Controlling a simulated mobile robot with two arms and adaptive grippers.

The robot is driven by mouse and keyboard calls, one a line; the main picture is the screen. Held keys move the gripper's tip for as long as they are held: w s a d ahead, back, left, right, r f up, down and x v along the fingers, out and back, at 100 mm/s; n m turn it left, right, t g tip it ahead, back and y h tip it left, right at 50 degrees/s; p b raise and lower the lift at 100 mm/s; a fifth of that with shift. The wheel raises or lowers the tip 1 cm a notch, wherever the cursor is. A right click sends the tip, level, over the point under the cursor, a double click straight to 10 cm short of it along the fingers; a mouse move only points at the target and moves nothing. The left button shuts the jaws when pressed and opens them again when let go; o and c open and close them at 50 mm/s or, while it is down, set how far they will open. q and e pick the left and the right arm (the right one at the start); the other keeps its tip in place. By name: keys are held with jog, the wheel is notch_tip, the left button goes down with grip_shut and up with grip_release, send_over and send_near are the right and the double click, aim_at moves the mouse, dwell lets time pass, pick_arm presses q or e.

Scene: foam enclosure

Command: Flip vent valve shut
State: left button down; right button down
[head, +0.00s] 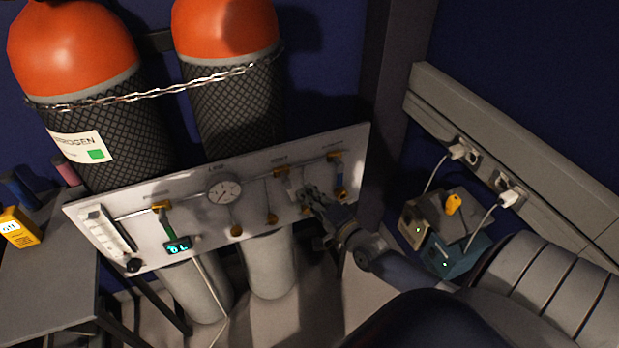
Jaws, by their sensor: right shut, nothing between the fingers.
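A white panel (140,231) carries several brass valves, and their small labels are too blurred to tell which one reads vent. The left valve (161,207) has a green handle hanging down. A middle valve (281,172) sits right of the round gauge; its handle is hard to make out beside my gripper. The right valve (335,156) has a blue handle hanging down. My right gripper (308,195) is shut and empty, in front of the panel just below and between the middle and right valves. I cannot tell whether it touches anything. My left gripper is out of view.
Two orange-topped cylinders (75,50) stand behind the panel, held by a chain (150,91). The gauge (224,190) and a flow tube (104,236) are on the panel. A desk (45,280) is at left. Small boxes (455,250) with plugged cables lie at right.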

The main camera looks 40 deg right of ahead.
pick_arm(q)
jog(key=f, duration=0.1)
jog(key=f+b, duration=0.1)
jog(key=b, duration=0.1)
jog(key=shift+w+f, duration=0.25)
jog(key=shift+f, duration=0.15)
pick_arm(e)
jog(key=shift+w+a+f+m+t, duration=0.15)
jog(key=shift+a+f+m+t, duration=0.25)
jog(key=shift+m, duration=0.7)
jog(key=shift+a, duration=0.2)
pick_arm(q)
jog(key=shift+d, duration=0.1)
pick_arm(e)
jog(key=shift+d, duration=0.1)
